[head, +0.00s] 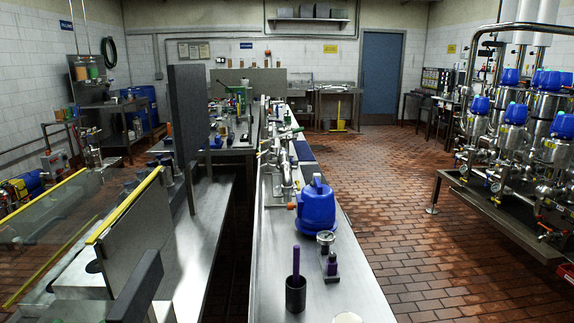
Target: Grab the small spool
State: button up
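I cannot pick out a small spool for certain in the head view. Shiny steel pipe pieces (283,180) lie on the long steel bench (273,263), behind a blue valve head (317,207); they are too small and crowded to tell apart. A pale round thing (347,318) is cut off by the bottom edge of the picture, at the near end of the bench; I cannot tell what it is. My gripper is not in view.
Grey upright panels (140,235) rise at left. A valve rack (520,185) stands right. The tiled floor (400,215) between is clear.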

aim_at(283, 155)
jog(key=k+z, duration=0.2)
jog(key=z, duration=2.15)
jog(key=i+z, duration=0.2)
jog(key=i, duration=0.3)
jog(key=i+j+z, duration=0.15)
jog(key=i, duration=0.3)
jog(key=i+u, duration=0.25)
jog(key=i, duration=0.3)
jog(key=i+u, duration=0.3)
jog(key=i, duration=0.25)
jog(key=i+u, duration=0.35)
jog(key=i+j+u, duration=0.1)
jog(key=u, duration=0.25)
jog(key=i+l+u, duration=0.1)
jog(key=i+u, duration=0.25)
jog(key=i+j+u, duration=0.1)
jog(key=i+u, duration=0.85)
jog(key=i, duration=1.1)
jog(key=i+z, duration=0.25)
jog(key=i, duration=1)
jog(key=j, duration=0.1)
